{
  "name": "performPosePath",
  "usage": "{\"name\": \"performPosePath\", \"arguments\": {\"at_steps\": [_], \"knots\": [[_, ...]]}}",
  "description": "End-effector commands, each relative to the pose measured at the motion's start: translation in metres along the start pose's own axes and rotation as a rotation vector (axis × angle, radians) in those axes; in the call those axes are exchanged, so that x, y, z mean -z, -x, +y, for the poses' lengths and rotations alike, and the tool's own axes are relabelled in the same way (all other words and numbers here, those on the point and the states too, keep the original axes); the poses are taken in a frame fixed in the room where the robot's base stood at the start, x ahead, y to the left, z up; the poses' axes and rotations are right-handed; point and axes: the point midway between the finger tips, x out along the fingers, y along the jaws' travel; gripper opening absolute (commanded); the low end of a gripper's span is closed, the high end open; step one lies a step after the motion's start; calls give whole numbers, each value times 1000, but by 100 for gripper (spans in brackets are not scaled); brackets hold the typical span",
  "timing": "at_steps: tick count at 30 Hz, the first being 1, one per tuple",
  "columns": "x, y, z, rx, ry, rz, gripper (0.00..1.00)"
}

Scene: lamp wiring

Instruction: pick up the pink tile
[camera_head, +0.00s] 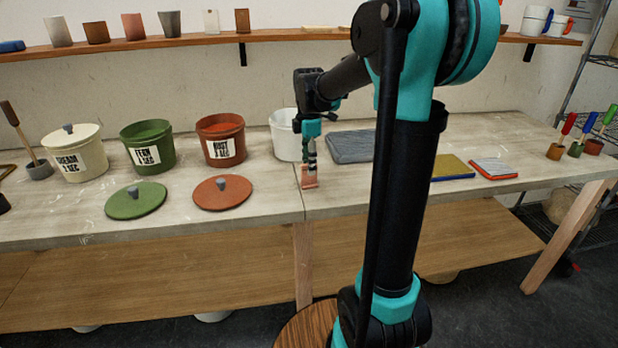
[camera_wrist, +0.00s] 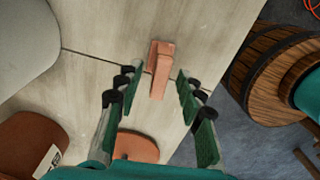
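The pink tile (camera_head: 307,181) is a small salmon-pink piece at the front edge of the workbench, near a seam in the top. In the wrist view the pink tile (camera_wrist: 161,72) shows as a narrow upright bar with a wider part behind its far end; I cannot tell whether that part is a stand. My gripper (camera_head: 311,158) points down just above it and partly hides it in the head view. In the wrist view my gripper (camera_wrist: 157,88) is open, its fingers apart to either side of the tile, with nothing held.
A white bucket (camera_head: 285,135) stands close behind my gripper. The rust bucket (camera_head: 221,139), its lid (camera_head: 222,193), the green bucket (camera_head: 148,146) and its lid (camera_head: 136,201) are to the left. A grey mat (camera_head: 352,147) lies to the right.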

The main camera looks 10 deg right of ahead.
Motion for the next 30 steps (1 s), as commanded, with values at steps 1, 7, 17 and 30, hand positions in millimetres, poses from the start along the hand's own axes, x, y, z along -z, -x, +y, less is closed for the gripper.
{"name": "performPosePath", "arguments": {"at_steps": [1,7,17,30], "knots": [[0,-5,0,0,0,0,38],[0,-9,0,0,0,0,38],[0,-9,0,0,0,0,9],[0,-8,0,0,0,0,0]]}}
